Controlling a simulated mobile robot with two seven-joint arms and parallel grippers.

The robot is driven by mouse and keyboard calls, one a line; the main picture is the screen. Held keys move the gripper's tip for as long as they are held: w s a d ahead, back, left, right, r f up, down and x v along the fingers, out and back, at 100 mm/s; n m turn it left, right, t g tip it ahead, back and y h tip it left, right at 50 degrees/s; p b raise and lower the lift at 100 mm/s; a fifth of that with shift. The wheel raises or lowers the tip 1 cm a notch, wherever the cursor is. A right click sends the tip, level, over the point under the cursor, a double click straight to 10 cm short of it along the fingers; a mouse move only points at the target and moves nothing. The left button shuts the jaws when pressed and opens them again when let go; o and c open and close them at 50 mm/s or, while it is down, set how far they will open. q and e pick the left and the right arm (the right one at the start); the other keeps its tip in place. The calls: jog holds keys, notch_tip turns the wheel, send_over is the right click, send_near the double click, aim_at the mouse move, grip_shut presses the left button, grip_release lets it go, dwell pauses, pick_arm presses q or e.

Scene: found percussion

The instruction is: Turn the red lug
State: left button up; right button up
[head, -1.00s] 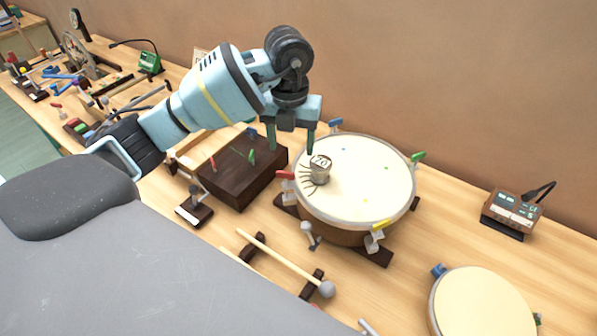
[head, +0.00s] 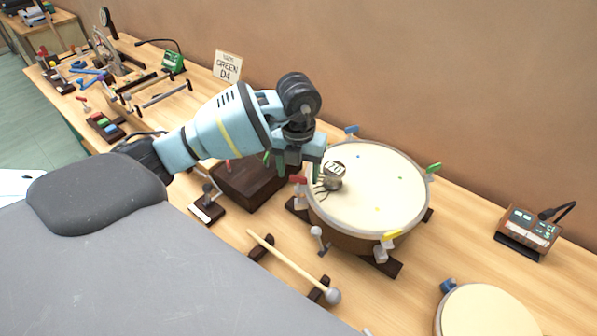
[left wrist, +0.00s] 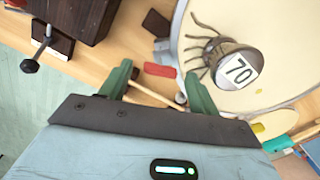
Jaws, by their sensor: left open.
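A round drum (head: 370,200) with a cream skin stands on dark wooden feet. Its red lug (head: 298,180) is on the left side of the rim. My left gripper (head: 290,172) is open, right by the red lug. In the left wrist view the red lug (left wrist: 160,70) appears between the two green fingertips (left wrist: 157,78), without visible grip on it; whether they touch it I cannot tell. The drum's blue lug (head: 351,130), green lug (head: 433,169) and yellow lug (head: 391,235) are further round the rim. My right gripper is not in view.
A numbered weight with thin legs (head: 334,178) sits on the skin near the red lug. A dark wooden box (head: 245,190) stands left of the drum. A mallet (head: 295,265) lies in front. A tuner-like device (head: 528,228) and a second drum (head: 485,315) are at right.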

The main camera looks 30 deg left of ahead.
pick_arm(q)
jog(key=shift+f, duration=0.45)
jog(key=c, duration=1)
jog(key=shift+m, duration=0.3)
